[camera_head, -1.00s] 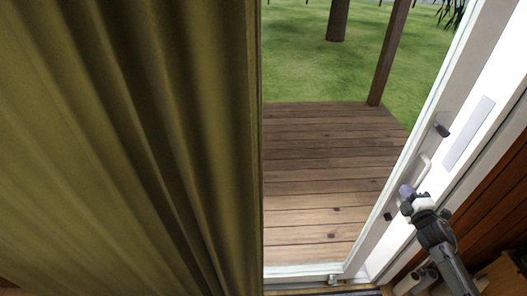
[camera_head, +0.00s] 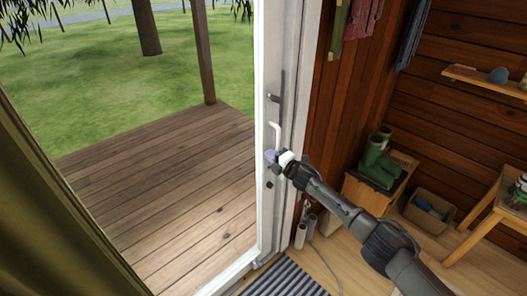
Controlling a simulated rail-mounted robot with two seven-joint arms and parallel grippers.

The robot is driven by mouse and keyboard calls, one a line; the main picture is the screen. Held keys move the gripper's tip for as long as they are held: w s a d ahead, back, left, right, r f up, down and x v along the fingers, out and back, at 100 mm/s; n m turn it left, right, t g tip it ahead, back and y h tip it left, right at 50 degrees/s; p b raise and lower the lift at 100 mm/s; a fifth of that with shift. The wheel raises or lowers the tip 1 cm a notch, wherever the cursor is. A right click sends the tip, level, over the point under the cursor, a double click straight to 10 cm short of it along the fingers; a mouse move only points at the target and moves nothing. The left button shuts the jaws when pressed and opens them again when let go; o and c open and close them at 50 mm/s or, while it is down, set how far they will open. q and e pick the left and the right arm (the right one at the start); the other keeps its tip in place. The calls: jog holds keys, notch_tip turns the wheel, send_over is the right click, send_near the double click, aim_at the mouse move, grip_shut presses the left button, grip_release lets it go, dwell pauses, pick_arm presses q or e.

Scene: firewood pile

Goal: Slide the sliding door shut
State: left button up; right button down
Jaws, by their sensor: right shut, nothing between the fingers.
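The sliding door is a large glass panel with a white frame; its upright edge (camera_head: 270,207) stands beside the white door jamb (camera_head: 300,110) in the head view. I cannot tell if a thin gap is left between them. A white bar handle (camera_head: 277,133) and a dark latch (camera_head: 274,98) sit on that edge. My right gripper (camera_head: 271,157) is shut with nothing in it, at the door edge just below the handle; I cannot tell if it touches. My left gripper is not in view.
An olive curtain (camera_head: 40,220) hangs at the left. Right of the door are green boots (camera_head: 378,160) on a wooden box, a crate (camera_head: 430,210), a wooden stool (camera_head: 480,212) and a shelf (camera_head: 480,80). A striped mat (camera_head: 285,280) lies on the floor inside.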

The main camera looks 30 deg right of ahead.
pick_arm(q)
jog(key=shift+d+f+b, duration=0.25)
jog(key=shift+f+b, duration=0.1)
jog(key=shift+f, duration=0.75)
pick_arm(e)
jog(key=shift+w+d+f, duration=0.25)
jog(key=shift+d+f, duration=0.35)
jog(key=shift+d, duration=0.15)
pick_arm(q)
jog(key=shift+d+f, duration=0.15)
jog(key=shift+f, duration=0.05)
pick_arm(e)
jog(key=shift+w+d+r, duration=0.15)
jog(key=shift+d+r, duration=0.1)
jog(key=shift+d, duration=0.35)
jog(key=shift+s+a+f+p, duration=0.1)
jog(key=shift+s+a+p, duration=0.15)
jog(key=shift+a, duration=0.6)
pick_arm(q)
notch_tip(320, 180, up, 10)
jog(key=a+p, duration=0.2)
jog(key=p, duration=0.6)
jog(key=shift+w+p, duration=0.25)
jog(key=shift+p, duration=0.05)
pick_arm(e)
jog(key=s+a, duration=0.1)
jog(key=s, duration=0.9)
jog(key=shift+s+a+f, duration=0.15)
jog(key=shift+s+f, duration=0.05)
jog(key=shift+f, duration=0.05)
